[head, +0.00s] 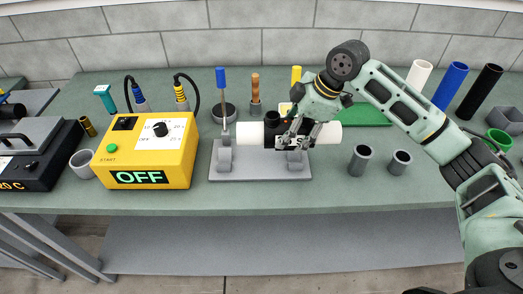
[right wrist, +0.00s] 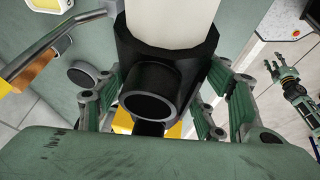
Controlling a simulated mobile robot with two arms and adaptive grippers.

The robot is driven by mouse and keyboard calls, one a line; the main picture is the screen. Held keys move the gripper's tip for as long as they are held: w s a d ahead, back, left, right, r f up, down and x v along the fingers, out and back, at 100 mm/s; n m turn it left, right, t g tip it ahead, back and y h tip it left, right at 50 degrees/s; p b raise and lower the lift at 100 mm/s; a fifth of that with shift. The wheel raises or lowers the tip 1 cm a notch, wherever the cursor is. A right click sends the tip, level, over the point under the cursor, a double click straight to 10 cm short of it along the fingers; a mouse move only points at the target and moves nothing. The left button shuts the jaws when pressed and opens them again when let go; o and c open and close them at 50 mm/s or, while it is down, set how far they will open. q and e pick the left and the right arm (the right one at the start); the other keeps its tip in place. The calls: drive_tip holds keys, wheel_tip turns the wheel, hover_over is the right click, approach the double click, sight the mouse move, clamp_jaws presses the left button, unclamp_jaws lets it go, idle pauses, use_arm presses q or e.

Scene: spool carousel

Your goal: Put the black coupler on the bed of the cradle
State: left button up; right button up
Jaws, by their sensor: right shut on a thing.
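The black coupler (head: 272,124) is a tee with a round side opening, and white pipe (head: 249,136) sticks out of both its ends. My right gripper (head: 298,135) is shut on the coupler, with a finger on either side of it. The coupler also fills the middle of the right wrist view (right wrist: 165,85). The grey cradle (head: 255,173) has a flat base and two upright supports under the pipe. I cannot tell whether the pipe touches the supports. My left gripper (right wrist: 281,68) shows only in the right wrist view, open and empty, away from the coupler.
A yellow control box (head: 147,155) reading OFF stands left of the cradle. A blue-handled tool (head: 221,85) rises behind the cradle's left end. Two grey cups (head: 360,160) stand to the right. A green board (head: 360,112) lies behind. The front table strip is clear.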

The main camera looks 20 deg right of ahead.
sight(281, 126)
drive_tip(key=w+a+f, duration=0.1)
drive_tip(key=a, duration=0.1)
drive_tip(key=a+f+p, duration=0.1)
drive_tip(key=a, duration=0.1)
drive_tip(key=w+a+f, duration=0.1)
drive_tip(key=a, duration=0.1)
drive_tip(key=shift+w+a+f+p, duration=0.15)
drive_tip(key=shift+w+f+p, duration=0.15)
drive_tip(key=shift+p, duration=0.1)
drive_tip(key=shift+w+a+f, duration=0.2)
drive_tip(key=shift+a+f, duration=0.25)
wheel_tip(281, 126, down, 3)
drive_tip(key=shift+r+p, duration=0.1)
drive_tip(key=shift+p, duration=0.65)
drive_tip(key=shift+f, duration=0.6)
drive_tip(key=o, duration=1.8)
drive_tip(key=shift+s, duration=0.1)
drive_tip(key=shift+c, duration=0.2)
drive_tip(key=shift+d+r, duration=0.1)
drive_tip(key=b+v, duration=0.2)
drive_tip(key=v, duration=0.9)
drive_tip(key=shift+s+d+r, duration=0.1)
drive_tip(key=shift+s+r, duration=0.05)
drive_tip(key=shift+r, duration=0.2)
